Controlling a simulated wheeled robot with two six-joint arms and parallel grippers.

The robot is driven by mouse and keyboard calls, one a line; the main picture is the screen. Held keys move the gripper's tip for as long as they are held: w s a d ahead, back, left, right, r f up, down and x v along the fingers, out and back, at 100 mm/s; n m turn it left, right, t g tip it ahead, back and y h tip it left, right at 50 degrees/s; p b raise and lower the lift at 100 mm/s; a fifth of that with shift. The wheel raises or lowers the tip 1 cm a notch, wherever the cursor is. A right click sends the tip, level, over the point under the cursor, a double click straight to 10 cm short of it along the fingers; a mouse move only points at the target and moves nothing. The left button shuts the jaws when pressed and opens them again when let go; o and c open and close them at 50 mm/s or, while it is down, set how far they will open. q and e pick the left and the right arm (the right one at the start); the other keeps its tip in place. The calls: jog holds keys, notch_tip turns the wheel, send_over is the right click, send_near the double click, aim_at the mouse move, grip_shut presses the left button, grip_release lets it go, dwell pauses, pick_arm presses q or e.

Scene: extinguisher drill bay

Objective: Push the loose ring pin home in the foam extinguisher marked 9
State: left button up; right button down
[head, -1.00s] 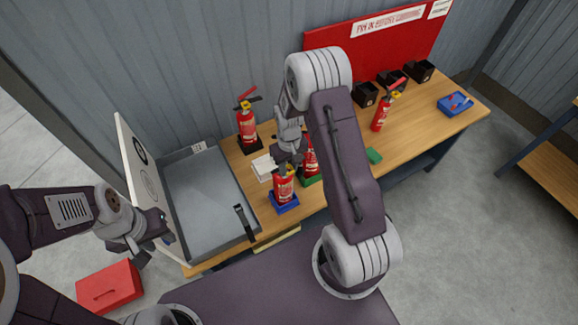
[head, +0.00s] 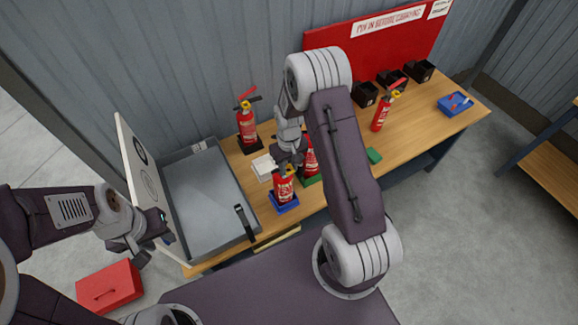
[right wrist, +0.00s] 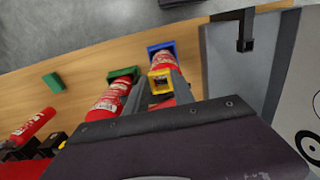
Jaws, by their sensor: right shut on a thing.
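A red extinguisher (head: 284,190) stands upright in a blue base near the bench's front edge; it also shows in the right wrist view (right wrist: 162,60). My right gripper (head: 287,160) is at its top, hiding most of the head there. In the right wrist view, my right gripper (right wrist: 160,88) is shut on a yellow square ring (right wrist: 161,81), which looks like the ring pin. I cannot tell how deep the pin sits, and the number 9 is not legible. My left gripper (head: 148,228) is away to the left beside the tray's raised lid; its jaws are unclear.
A second extinguisher (head: 310,160) in a green base stands close beside my right gripper. Others stand at the back left (head: 247,125) and to the right (head: 382,112). A grey tray (head: 205,200) with a raised white lid fills the left end. A green block (head: 374,156) lies to the right.

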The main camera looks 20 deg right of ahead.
jog(key=c, duration=1)
grip_release()
notch_tip(320, 180, up, 8)
jog(key=b, duration=0.3)
jog(key=shift+r, duration=0.5)
